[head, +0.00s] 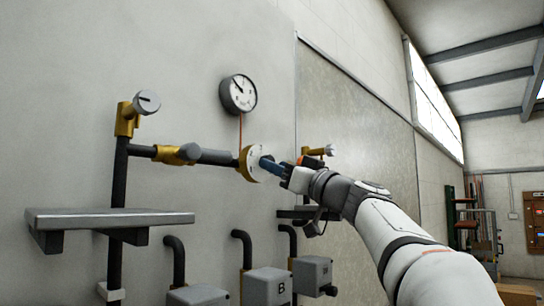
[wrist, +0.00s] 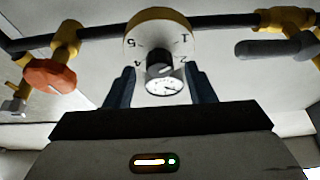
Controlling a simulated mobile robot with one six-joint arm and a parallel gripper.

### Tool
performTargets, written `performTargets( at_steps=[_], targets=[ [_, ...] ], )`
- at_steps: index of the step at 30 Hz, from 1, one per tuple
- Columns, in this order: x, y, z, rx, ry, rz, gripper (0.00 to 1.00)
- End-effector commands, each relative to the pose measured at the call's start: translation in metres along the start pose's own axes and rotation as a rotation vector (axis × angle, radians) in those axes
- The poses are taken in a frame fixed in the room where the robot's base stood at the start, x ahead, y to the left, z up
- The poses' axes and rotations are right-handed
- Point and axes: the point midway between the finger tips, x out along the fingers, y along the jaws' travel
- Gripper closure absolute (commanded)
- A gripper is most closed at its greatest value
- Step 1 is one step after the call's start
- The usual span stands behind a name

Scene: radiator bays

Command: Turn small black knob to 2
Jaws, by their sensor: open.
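The small black knob (wrist: 160,62) sits at the centre of a white dial face with a brass rim (wrist: 160,18). In the wrist view the numerals 5, 1, 4 and 2 show around it, rotated in the picture. I cannot make out where the knob's pointer stands. My gripper (wrist: 160,76) is open, its two dark blue fingers apart on either side of the knob, with gaps visible. Contact cannot be seen. In the head view my gripper (head: 267,165) reaches the white dial (head: 257,163) on the pipe, and its fingers hide the knob.
A round gauge (head: 238,94) hangs above the dial. A grey shelf (head: 110,218) juts out at left. Grey boxes (head: 268,287), one marked B, stand below. An orange knob (wrist: 50,75) and a grey lever (wrist: 268,48) flank the dial in the wrist view.

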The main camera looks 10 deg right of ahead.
Motion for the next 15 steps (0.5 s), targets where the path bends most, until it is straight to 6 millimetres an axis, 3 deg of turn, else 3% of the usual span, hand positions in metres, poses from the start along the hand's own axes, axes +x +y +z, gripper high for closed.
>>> performTargets(
  at_steps=[6, 15],
  targets=[
    [0.023, 0.001, -0.002, 0.001, 0.000, 0.001, 0.51],
    [0.025, 0.001, 0.000, 0.000, -0.001, 0.003, 0.51]
  ],
)
